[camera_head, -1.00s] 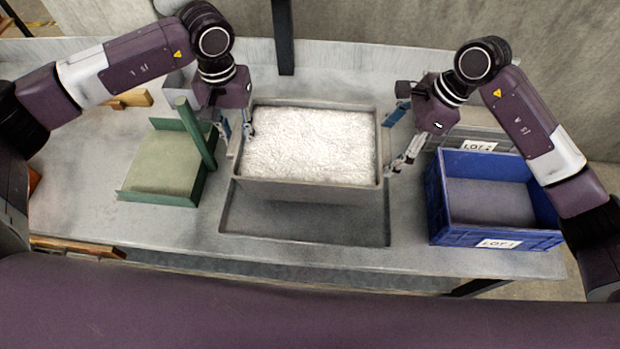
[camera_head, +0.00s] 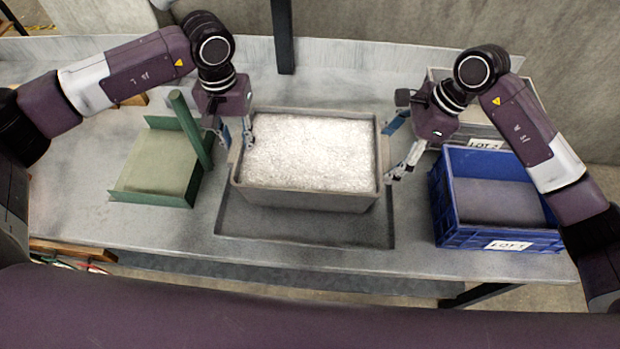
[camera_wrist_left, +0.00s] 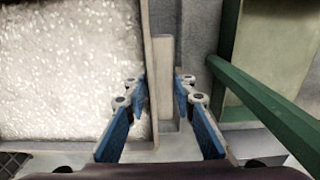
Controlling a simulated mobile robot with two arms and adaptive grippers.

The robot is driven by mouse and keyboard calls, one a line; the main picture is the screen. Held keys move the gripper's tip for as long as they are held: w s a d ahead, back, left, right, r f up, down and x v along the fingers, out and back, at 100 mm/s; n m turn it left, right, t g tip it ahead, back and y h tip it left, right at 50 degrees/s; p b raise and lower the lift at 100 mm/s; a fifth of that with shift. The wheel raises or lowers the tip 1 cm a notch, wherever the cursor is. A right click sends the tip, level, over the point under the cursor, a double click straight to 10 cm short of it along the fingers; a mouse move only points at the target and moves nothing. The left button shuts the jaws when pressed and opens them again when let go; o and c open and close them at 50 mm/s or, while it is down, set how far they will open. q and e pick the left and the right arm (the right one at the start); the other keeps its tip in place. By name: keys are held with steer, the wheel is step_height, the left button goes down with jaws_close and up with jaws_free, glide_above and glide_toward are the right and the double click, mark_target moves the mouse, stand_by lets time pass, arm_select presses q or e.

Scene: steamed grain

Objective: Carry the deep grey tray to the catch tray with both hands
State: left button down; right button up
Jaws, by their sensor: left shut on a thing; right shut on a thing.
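The deep grey tray (camera_head: 305,197), filled with white grain, is between my two grippers in the head view. It sits over the catch tray (camera_head: 300,232), a wide shallow grey tray, and covers its rear part. I cannot tell whether the deep tray touches the catch tray's floor. My left gripper (camera_head: 236,140) is shut on the deep tray's left side. In the left wrist view its blue fingers (camera_wrist_left: 160,118) straddle a grey handle (camera_wrist_left: 165,70) beside the tray wall. My right gripper (camera_head: 392,150) is shut at the tray's right side; its hold is partly hidden.
A green frame with a post (camera_head: 189,130) stands close left of my left gripper. A blue crate marked LOT 1 (camera_head: 470,235) stands to the right, with a grey LOT 2 crate (camera_head: 490,131) behind it. A dark upright post (camera_head: 283,40) is at the back.

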arm_select(q)
steer(key=shift+w+f+b, duration=0.1)
steer(key=shift+f+b, duration=0.3)
steer(key=shift+b, duration=0.1)
arm_select(e)
steer(key=shift+w+f, duration=0.1)
steer(key=shift+f, duration=0.25)
arm_select(q)
steer(key=c, duration=1.9)
jaws_free()
steer(key=shift+a, duration=0.1)
arm_select(e)
steer(key=o, duration=1.8)
steer(key=shift+f, duration=0.1)
arm_select(q)
steer(key=shift+o, duration=1.4)
steer(key=shift+s, duration=0.35)
arm_select(e)
steer(key=o, duration=0.3)
steer(key=shift+s, duration=0.3)
arm_select(q)
steer(key=shift+w, duration=0.1)
steer(key=shift+r, duration=0.1)
arm_select(e)
steer(key=shift+w, duration=0.1)
